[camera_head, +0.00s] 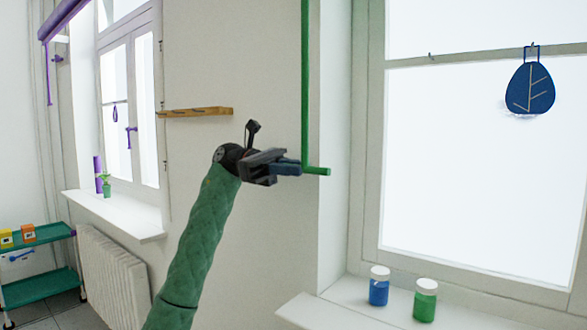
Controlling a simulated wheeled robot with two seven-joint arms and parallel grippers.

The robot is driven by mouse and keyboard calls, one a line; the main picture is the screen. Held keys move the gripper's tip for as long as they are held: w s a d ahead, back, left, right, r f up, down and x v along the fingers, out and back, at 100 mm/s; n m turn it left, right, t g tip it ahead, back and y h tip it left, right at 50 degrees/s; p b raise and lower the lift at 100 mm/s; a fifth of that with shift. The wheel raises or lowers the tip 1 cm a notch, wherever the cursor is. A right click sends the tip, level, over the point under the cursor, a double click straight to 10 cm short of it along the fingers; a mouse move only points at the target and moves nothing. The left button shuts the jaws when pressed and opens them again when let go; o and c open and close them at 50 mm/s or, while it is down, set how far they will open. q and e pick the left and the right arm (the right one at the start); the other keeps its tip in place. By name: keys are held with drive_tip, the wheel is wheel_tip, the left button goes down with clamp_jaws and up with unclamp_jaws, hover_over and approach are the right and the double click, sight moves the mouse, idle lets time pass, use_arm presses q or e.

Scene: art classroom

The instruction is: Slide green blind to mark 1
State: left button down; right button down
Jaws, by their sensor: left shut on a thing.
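A thin green rod (305,80) hangs down from the top edge beside the right window and ends in a short green handle (318,171) pointing sideways. My left gripper (291,169) reaches up from below on a green-sleeved arm and is shut on this handle; the handle's tip sticks out past the fingers to the right. The green blind itself does not show, and I cannot see a mark 1. My right gripper is not in view.
The right sill holds a blue jar (379,288) and a green jar (425,300). A blue leaf ornament (530,87) hangs at the right window. A wooden wall rack (195,112), a radiator (112,275) and a green shelf cart (40,288) are to the left. A purple blind (60,15) is upper left.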

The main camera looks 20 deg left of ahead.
use_arm(q)
drive_tip(key=c, duration=1.4)
unclamp_jaws()
drive_tip(key=shift+a, duration=0.15)
